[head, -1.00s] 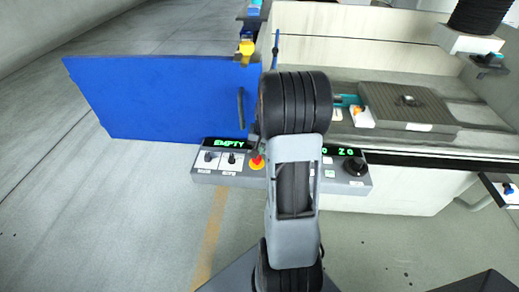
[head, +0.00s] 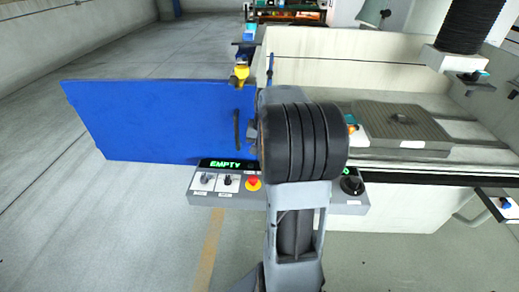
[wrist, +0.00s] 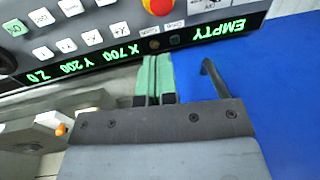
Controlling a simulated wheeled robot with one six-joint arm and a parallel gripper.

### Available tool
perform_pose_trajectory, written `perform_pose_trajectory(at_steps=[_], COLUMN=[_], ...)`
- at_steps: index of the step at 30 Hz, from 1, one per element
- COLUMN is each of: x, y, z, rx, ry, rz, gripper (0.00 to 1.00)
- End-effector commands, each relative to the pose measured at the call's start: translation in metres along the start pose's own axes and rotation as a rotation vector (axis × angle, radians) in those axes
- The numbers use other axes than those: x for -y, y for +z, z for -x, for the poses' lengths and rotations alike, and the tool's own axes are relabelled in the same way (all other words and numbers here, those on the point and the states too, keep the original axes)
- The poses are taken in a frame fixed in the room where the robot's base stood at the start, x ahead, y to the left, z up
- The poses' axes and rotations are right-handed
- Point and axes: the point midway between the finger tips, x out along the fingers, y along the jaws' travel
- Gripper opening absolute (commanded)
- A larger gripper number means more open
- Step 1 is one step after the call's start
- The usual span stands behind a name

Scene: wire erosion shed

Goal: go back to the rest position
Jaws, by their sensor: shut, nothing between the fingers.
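My gripper (wrist: 153,78) shows in the wrist view as two green fingers side by side, shut with nothing between them. They point at the control panel (wrist: 125,45), whose green display reads EMPTY, X 700, Y 200, Z 0. The fingertips are close to the display in the picture; I cannot tell the gap. In the head view my arm stands up in the middle, in front of the panel (head: 215,192), and hides the gripper and part of the display.
A blue door (head: 165,120) with a dark handle (head: 237,130) stands open left of my arm. The pale machine (head: 400,220) with a grey slotted block (head: 400,125) on its bed is at right. A red button (head: 253,183) is on the panel. Floor at left is clear.

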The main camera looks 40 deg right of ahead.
Motion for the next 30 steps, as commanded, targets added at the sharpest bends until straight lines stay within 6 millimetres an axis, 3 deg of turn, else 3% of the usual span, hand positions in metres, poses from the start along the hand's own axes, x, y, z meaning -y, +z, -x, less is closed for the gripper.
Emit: perform_pose_trajectory(at_steps=[11,14,17,24,30], x=[0.000,-0.005,-0.003,0.043,0.067], y=[-0.001,0.008,0.036,0.133,0.196], z=[0.000,-0.012,-0.014,-0.001,0.009], rx=[-0.004,0.013,0.014,-0.065,-0.150], ry=[0.000,0.018,0.040,0.065,0.041], rz=[0.005,0.023,0.080,0.396,0.624], gripper=[0.00,0.00,0.00,0.00,0.00])
